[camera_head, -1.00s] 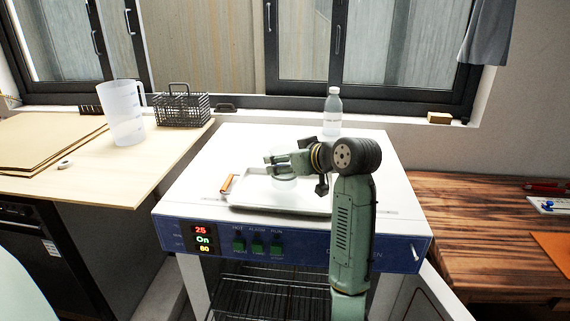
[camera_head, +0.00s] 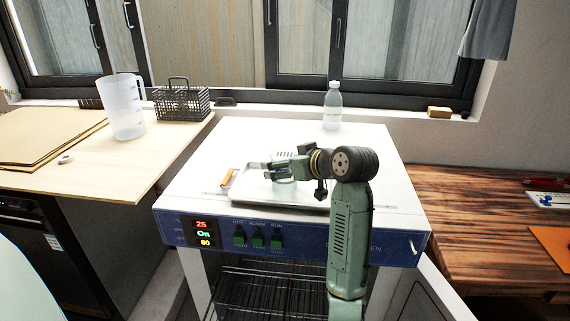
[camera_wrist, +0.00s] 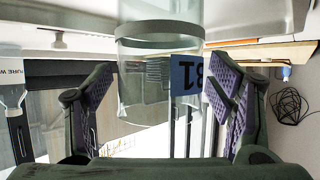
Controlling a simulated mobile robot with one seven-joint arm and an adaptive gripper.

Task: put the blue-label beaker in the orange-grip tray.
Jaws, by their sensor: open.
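The orange-grip tray (camera_head: 312,203) is white and lies on top of the oven, its orange grip (camera_head: 228,180) at the left end. The clear blue-label beaker (camera_head: 285,185) is at the tray, partly hidden by my gripper (camera_head: 268,168). In the wrist view the beaker (camera_wrist: 145,85) is between my fingers, its blue label (camera_wrist: 186,76) upside down in the picture. My gripper (camera_wrist: 158,98) is open around it, with gaps visible at both fingers. The beaker looks to stand on the tray, but its contact with it is hard to see.
A clear bottle (camera_head: 332,106) stands at the back of the oven top (camera_head: 370,150). The left table holds a large jug (camera_head: 122,108), a wire basket (camera_head: 182,103) and brown boards (camera_head: 40,135). A wooden table (camera_head: 470,220) is at the right.

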